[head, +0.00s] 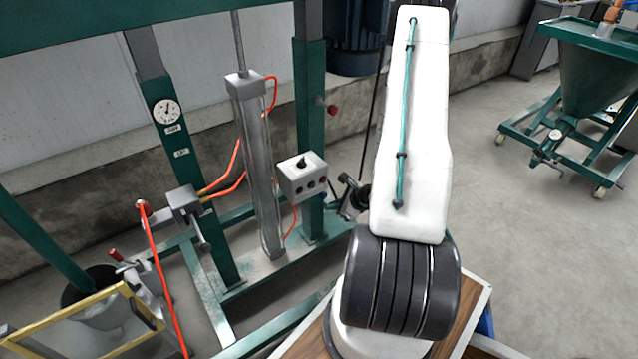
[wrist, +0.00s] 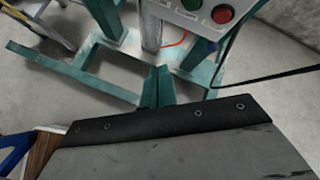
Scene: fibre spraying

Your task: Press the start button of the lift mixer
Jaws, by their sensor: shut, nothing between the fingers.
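The lift mixer is a green steel frame (head: 312,120) with a silver cylinder (head: 262,180) at its middle. Its grey control box (head: 303,168) sits on the right post, with a black knob on top and small buttons on its front face. In the wrist view a green button (wrist: 191,4) and a red button (wrist: 222,14) show on the box at the top edge; their labels are too small to read. My gripper (wrist: 158,69) is shut and empty, its teal fingertips below and left of the buttons in that view, apart from them.
A round gauge (head: 166,111) is on the left post. Orange hoses (head: 222,185) run beside the cylinder. A black cable (wrist: 270,77) crosses the wrist view at right. A green wheeled hopper (head: 597,75) stands at far right, with open floor (head: 540,235) before it.

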